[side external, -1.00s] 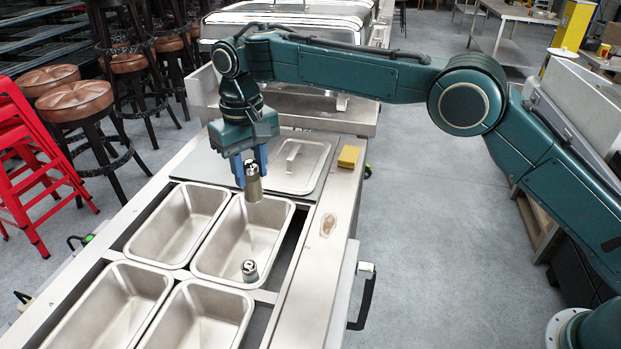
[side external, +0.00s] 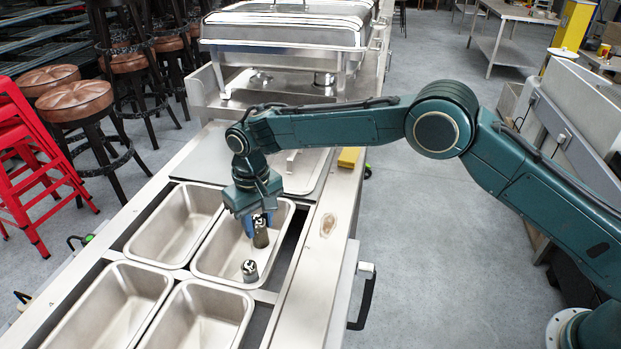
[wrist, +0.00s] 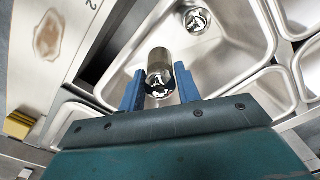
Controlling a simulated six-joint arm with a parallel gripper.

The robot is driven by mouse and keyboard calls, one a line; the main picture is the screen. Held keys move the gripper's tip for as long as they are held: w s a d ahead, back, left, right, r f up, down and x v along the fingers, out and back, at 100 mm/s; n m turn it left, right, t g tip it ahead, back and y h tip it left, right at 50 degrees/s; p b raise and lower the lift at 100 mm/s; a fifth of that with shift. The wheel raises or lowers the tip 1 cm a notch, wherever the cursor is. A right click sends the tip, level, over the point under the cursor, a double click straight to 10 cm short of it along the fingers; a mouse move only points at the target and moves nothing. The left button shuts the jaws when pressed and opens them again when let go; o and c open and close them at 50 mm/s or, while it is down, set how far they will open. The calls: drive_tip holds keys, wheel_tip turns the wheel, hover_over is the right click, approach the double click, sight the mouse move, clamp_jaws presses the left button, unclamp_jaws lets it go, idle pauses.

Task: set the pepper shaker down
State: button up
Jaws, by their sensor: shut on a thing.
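My gripper (side external: 254,222) is shut on a small metal shaker (side external: 261,236), which I take to be the pepper shaker. The shaker is within the outline of the back right steel pan (side external: 207,262); I cannot tell whether its base touches the pan floor. In the wrist view the shaker (wrist: 159,68) sits between the two blue fingers of my gripper (wrist: 160,90). A second similar shaker (side external: 250,271) stands in the same pan, nearer the front wall. It also shows in the wrist view (wrist: 197,20), apart from the held one.
Other empty pans lie left (side external: 177,224) and in front (side external: 200,318). A flat steel lid (side external: 305,175) and a yellow sponge-like block (side external: 349,157) lie behind. A brown stain (side external: 328,225) marks the right counter. The pan's walls surround both shakers.

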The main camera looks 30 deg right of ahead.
sight(261, 242)
drive_tip(key=shift+f, duration=1.05)
drive_tip(key=shift+f, duration=2.15)
drive_tip(key=shift+f, duration=0.15)
drive_tip(key=o, duration=0.7)
drive_tip(key=shift+o, duration=0.2)
wheel_tip(261, 242, up, 12)
drive_tip(key=shift+r, duration=0.15)
